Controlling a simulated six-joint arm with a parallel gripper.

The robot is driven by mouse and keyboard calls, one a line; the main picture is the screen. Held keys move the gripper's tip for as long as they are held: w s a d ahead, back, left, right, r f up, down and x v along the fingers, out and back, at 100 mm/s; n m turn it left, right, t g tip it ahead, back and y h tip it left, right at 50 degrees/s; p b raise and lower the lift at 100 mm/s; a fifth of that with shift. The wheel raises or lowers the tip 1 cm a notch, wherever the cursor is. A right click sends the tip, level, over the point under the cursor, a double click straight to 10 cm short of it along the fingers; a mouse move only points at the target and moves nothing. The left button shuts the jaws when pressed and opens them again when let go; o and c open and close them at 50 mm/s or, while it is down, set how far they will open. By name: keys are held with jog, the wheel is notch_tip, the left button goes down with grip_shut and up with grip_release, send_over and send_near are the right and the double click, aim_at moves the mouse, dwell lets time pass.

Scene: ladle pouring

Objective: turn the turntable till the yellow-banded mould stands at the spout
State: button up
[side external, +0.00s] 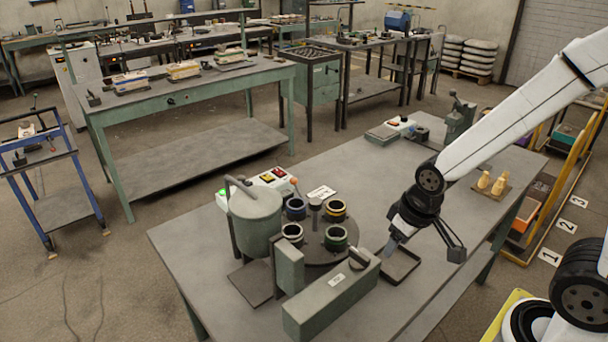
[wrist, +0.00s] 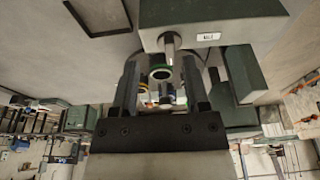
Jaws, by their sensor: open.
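The round turntable (side external: 318,256) carries moulds around a central post (side external: 315,213). The yellow-banded mould (side external: 335,211) stands at the back right, away from the pouring pot (side external: 256,222). The green-banded mould (side external: 336,238) is at the front right, the blue-banded mould (side external: 296,209) at the back left and a pale-banded mould (side external: 292,235) at the front left, close to the pot. The pot's spout is not clearly visible. My gripper (side external: 392,246) is open and empty, right of the turntable and apart from it. In the wrist view, the yellow band (wrist: 142,87) shows between my gripper's fingers (wrist: 160,72).
A long green box (side external: 332,300) with a knob stands in front of the turntable. A shallow black tray (side external: 402,268) lies below my gripper. A button box (side external: 270,180) is behind the pot. The table's front right is bare.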

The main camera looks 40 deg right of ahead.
jog(key=o, duration=0.4)
jog(key=shift+w, duration=0.1)
notch_tip(320, 180, up, 3)
jog(key=n+g, duration=0.2)
jog(key=n, duration=0.6)
send_over(316, 200)
jog(key=s, duration=0.2)
jog(key=shift+w+a+f, duration=0.1)
jog(key=shift+w+a, duration=0.05)
jog(key=shift+a, duration=0.05)
jog(key=shift+w+d+n+g, duration=0.1)
jog(key=shift+w+n+g, duration=0.2)
jog(key=shift+w+n, duration=0.35)
jog(key=shift+w, duration=0.15)
jog(key=shift+f, duration=3.9)
grip_shut()
